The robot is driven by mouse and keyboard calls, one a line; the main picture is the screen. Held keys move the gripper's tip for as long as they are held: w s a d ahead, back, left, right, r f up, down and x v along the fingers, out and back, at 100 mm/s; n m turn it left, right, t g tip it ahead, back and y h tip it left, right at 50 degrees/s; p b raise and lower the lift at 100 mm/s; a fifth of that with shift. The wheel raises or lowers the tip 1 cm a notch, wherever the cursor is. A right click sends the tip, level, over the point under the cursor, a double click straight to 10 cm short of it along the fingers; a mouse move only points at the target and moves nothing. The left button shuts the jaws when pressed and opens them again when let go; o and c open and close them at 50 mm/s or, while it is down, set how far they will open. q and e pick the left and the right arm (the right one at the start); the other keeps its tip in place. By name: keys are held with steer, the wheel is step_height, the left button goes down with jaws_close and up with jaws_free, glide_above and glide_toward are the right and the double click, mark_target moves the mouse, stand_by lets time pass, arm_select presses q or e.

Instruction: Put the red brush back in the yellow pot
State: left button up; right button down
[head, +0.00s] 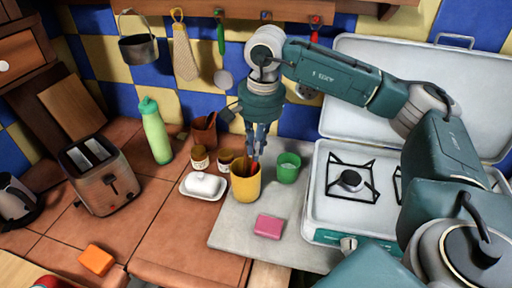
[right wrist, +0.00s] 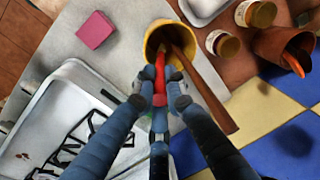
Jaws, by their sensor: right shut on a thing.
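The yellow pot (head: 246,187) stands on the grey slab in the head view, and its mouth shows in the right wrist view (right wrist: 152,42). My right gripper (head: 257,152) points down right above the pot. In the right wrist view my gripper (right wrist: 160,90) is shut on the red brush (right wrist: 160,68). The brush's far end reaches over or into the pot's mouth; how deep I cannot tell. A brown wooden utensil (right wrist: 205,90) leans in the pot beside it. The fingers hide part of the brush. My left gripper is not in view.
A green cup (head: 288,168) stands close right of the pot. A white butter dish (head: 203,186) and small jars (head: 199,158) are left of it. A pink sponge (head: 269,226) lies in front. The stove (head: 350,205) is to the right.

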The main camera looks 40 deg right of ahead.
steer(key=c, duration=1.7)
jaws_free()
steer(key=shift+r, duration=0.1)
steer(key=r, duration=0.8)
steer(key=s+r, duration=0.1)
steer(key=r, duration=0.2)
steer(key=shift+s+d+r, duration=0.1)
steer(key=shift+r, duration=0.3)
